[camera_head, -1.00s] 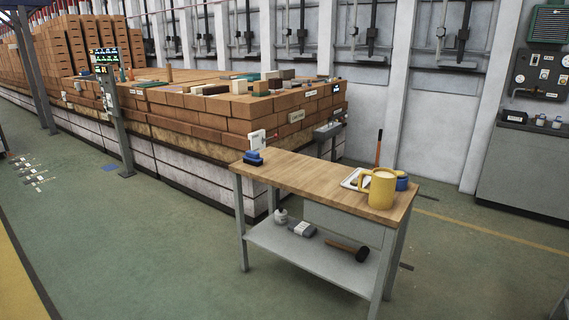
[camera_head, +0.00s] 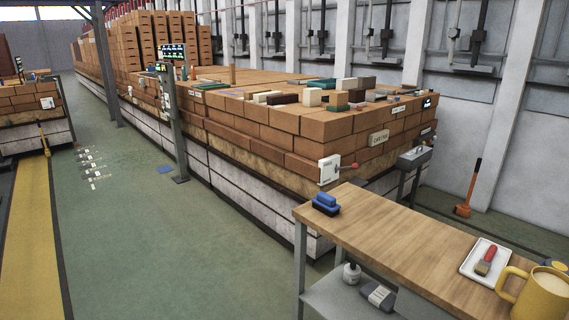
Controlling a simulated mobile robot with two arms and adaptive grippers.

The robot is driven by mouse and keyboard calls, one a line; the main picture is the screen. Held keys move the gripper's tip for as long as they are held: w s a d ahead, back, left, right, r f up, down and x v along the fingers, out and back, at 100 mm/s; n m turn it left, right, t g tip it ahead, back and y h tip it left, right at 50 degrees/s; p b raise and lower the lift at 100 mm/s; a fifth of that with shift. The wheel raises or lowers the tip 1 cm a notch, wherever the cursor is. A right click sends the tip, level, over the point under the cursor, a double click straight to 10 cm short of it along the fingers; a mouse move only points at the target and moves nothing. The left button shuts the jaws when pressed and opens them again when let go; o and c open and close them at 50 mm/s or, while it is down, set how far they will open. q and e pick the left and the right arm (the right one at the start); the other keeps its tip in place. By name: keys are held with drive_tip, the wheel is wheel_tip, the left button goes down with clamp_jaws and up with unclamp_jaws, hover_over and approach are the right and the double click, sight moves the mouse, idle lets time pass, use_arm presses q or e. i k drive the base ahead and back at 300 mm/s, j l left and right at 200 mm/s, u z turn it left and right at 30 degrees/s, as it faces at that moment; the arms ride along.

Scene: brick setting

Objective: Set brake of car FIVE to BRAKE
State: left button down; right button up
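A long kiln car (camera_head: 270,134) loaded with orange bricks fills the middle. A pale plate (camera_head: 379,137) on its near end carries small lettering, perhaps CAR FIVE, too small to read surely. A white box (camera_head: 329,170) sits low at the car's near corner. A short lever with a red knob (camera_head: 354,166) sticks out to the right of it. The markings on the box are too small to read, so I cannot tell the lever's setting. Neither of my grippers is in view.
A wooden workbench (camera_head: 400,232) stands in front of the car's near end, with a blue brush (camera_head: 326,203), a white tray (camera_head: 474,262) and a yellow mug (camera_head: 540,296). A post with a display (camera_head: 172,55) stands beside the car.

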sight(354, 166)
drive_tip(key=i+j+z, duration=0.2)
drive_tip(key=i+z, duration=0.2)
drive_tip(key=i, duration=0.15)
drive_tip(key=i+j+z, duration=0.3)
drive_tip(key=i+z, duration=0.15)
drive_tip(key=i+j+z, duration=0.55)
drive_tip(key=z, duration=0.15)
drive_tip(key=i+j+z, duration=0.2)
drive_tip(key=j+z, duration=0.2)
drive_tip(key=i+j+z, duration=0.15)
drive_tip(key=j+z, duration=0.2)
drive_tip(key=j, duration=0.2)
